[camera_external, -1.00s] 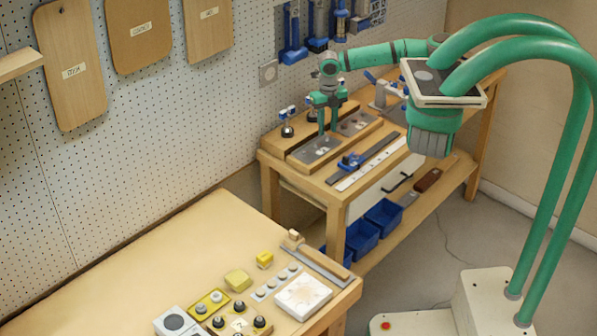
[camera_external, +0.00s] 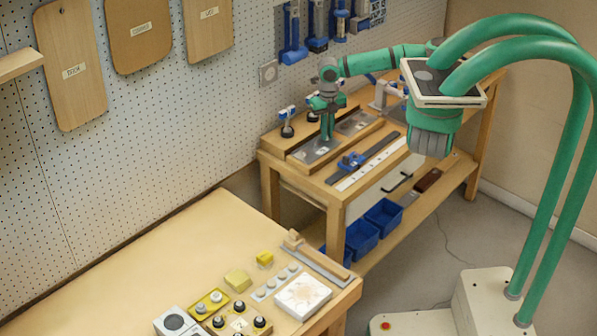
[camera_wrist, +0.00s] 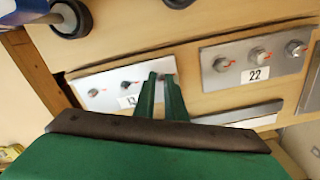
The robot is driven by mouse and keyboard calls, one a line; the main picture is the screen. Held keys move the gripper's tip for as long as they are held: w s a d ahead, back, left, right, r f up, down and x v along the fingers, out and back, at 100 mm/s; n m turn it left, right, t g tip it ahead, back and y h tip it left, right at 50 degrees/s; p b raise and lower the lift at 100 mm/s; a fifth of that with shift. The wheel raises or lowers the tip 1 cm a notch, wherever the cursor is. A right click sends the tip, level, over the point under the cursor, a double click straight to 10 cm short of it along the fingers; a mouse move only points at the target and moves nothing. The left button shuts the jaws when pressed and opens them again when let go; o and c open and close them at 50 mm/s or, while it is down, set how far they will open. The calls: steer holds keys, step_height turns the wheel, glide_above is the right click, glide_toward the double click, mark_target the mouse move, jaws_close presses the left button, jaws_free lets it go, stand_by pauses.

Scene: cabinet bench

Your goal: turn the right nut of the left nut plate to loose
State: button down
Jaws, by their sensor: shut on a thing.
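The left nut plate (camera_wrist: 108,93) is a grey metal plate labelled 13, and it also shows on the bench in the external view (camera_external: 308,153). Its left nut (camera_wrist: 93,92) and middle nut (camera_wrist: 125,85) are in plain view in the wrist view. My gripper (camera_wrist: 166,78) is at the plate's right end, its two green fingers shut on the right nut, which is mostly hidden between the fingertips. In the external view my gripper (camera_external: 327,139) points down onto the plate.
The right nut plate (camera_wrist: 285,68), labelled 22, lies beside it with three nuts marked in red. Black-wheeled blue tools (camera_external: 287,130) stand behind the plates. A ruler and a blue clamp (camera_external: 350,161) lie in front.

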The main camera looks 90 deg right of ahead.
steer(key=shift+n, duration=0.3)
steer(key=n, duration=0.5)
steer(key=shift+n, duration=0.4)
steer(key=n, duration=0.6)
steer(key=shift+n, duration=0.3)
steer(key=c, duration=1.8)
jaws_free()
